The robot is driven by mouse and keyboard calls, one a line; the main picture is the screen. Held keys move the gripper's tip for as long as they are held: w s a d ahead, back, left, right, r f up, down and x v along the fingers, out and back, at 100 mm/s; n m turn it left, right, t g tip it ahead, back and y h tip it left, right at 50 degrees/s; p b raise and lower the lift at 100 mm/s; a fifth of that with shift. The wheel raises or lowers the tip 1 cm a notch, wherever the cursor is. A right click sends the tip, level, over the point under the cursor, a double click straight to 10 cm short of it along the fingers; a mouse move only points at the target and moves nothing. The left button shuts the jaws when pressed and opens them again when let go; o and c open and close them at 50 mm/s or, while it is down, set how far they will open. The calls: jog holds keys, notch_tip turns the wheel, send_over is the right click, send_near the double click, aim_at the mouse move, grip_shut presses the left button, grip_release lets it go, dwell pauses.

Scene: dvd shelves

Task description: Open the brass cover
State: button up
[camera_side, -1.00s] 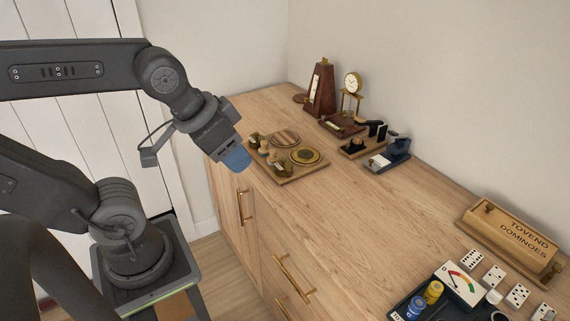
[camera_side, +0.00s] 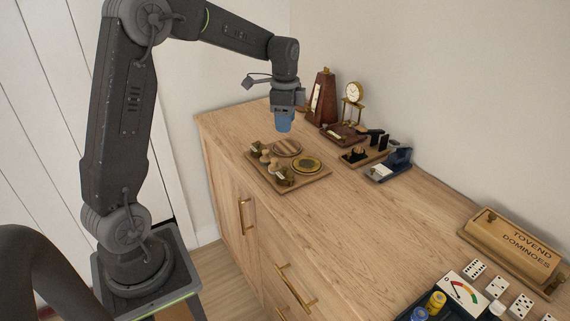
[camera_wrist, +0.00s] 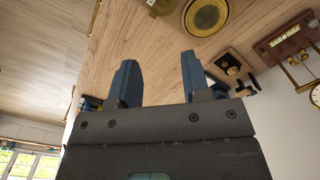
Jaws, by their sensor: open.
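A round brass-coloured cover with a dark ring (camera_side: 306,165) lies on the right part of a small wooden board (camera_side: 305,184) on the cabinet top. It looks closed and flat. In the wrist view the brass cover (camera_wrist: 205,14) is at the top, partly cut by the frame edge. A striped wooden disc (camera_side: 287,148) sits behind it on the board, with small brass and wooden pieces (camera_side: 266,158) at the left. My gripper (camera_side: 284,127) is above the back part of the board, beyond the cover. Its blue fingers (camera_wrist: 158,62) are apart with nothing between them.
A metronome (camera_side: 323,97), a small brass clock (camera_side: 353,92) and a dark wooden stand (camera_side: 344,134) are behind the board. A stand with black pieces (camera_side: 362,153) and a blue device (camera_side: 390,164) are to its right. A domino box (camera_side: 513,240) lies farther right. The wood between is clear.

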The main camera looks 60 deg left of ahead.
aim_at(285, 167)
jog(key=f, duration=1.4)
jog(key=shift+w+a+f, duration=0.2)
jog(key=shift+a+f, duration=0.05)
jog(key=shift+a, duration=0.1)
grip_shut()
